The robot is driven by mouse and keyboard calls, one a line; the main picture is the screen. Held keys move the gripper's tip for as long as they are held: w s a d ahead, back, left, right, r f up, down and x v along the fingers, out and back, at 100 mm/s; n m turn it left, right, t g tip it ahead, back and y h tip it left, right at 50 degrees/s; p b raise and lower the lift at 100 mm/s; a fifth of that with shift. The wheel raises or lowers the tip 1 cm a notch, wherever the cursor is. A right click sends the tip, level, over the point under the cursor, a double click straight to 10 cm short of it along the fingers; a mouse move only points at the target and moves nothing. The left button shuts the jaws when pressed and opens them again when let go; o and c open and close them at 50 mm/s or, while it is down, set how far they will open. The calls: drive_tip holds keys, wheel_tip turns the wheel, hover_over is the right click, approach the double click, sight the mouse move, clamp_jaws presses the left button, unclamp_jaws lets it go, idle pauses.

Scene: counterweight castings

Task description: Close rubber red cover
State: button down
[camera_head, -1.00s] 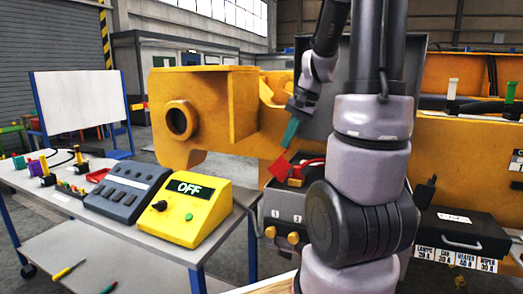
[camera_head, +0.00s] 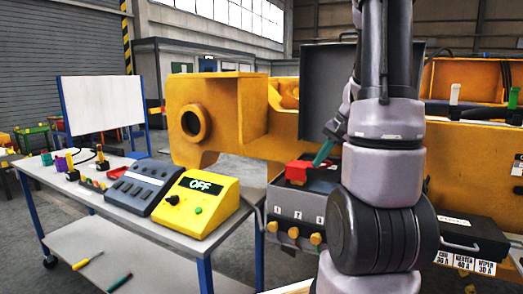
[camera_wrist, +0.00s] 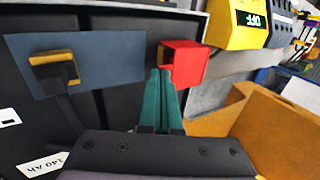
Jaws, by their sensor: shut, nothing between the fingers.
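The red rubber cover (camera_head: 297,172) shows as a small boxy block at the left end of the grey box (camera_head: 290,204) with the raised lid. It also shows in the wrist view (camera_wrist: 185,63), with a bit of tan metal at its left edge. My gripper (camera_head: 321,158) has teal fingers, shut and empty, pointing down just right of the cover. In the wrist view the fingertips (camera_wrist: 161,75) lie against or very near the cover's lower left side; I cannot tell if they touch. My arm hides the box's right part in the head view.
A second terminal (camera_wrist: 54,73) with a black cable sits on the blue panel left of the fingers. The raised grey lid (camera_head: 322,85) stands behind. A yellow OFF box (camera_head: 197,203) stands on the table at left. An orange casting (camera_head: 245,115) is behind.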

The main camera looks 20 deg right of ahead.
drive_tip(key=shift+s+d+f, duration=0.2)
drive_tip(key=shift+s+f, duration=0.2)
drive_tip(key=shift+f, duration=0.25)
